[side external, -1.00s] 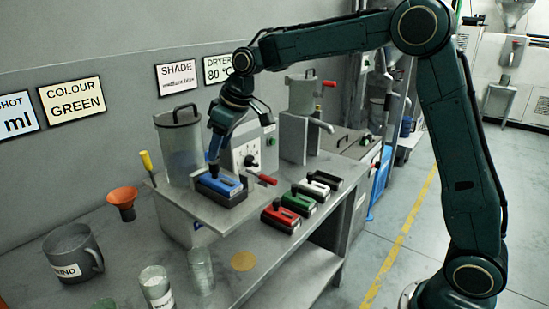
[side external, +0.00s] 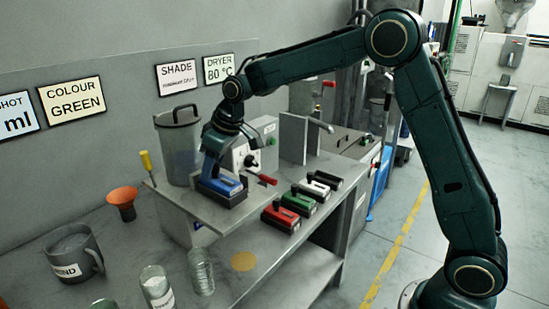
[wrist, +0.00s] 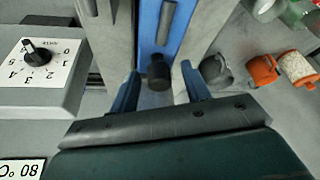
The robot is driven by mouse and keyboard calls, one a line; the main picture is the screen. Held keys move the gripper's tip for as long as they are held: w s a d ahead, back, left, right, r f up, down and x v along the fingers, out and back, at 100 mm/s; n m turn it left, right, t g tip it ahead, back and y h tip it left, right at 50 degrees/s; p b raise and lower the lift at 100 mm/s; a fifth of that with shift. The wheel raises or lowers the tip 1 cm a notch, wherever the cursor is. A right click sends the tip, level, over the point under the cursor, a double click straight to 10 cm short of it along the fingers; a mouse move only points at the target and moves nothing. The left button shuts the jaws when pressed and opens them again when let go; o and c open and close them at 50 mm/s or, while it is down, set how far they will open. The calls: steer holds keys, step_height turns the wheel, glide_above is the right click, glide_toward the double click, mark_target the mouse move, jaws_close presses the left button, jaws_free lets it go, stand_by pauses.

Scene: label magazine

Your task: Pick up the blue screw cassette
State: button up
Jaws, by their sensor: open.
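The blue screw cassette (side external: 222,189) sits on the raised grey shelf (side external: 203,214), its blue top on a dark base. My gripper (side external: 217,165) is low over it, pointing down. In the wrist view the blue cassette (wrist: 150,28) lies between the two spread fingers of my gripper (wrist: 160,88), with its dark round knob (wrist: 159,74) between them. The fingers look apart from the knob, with gaps on both sides. Whether the fingertips touch the cassette's sides is unclear.
A lidded metal canister (side external: 178,145) stands close behind the blue cassette. A dial box (wrist: 40,65) is near the fingers. A red-handled lever (side external: 267,179) sits close right.

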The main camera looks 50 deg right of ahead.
stand_by(0.4)
jaws_close()
steer(key=shift+r, duration=0.1)
steer(key=shift+r, duration=4.95)
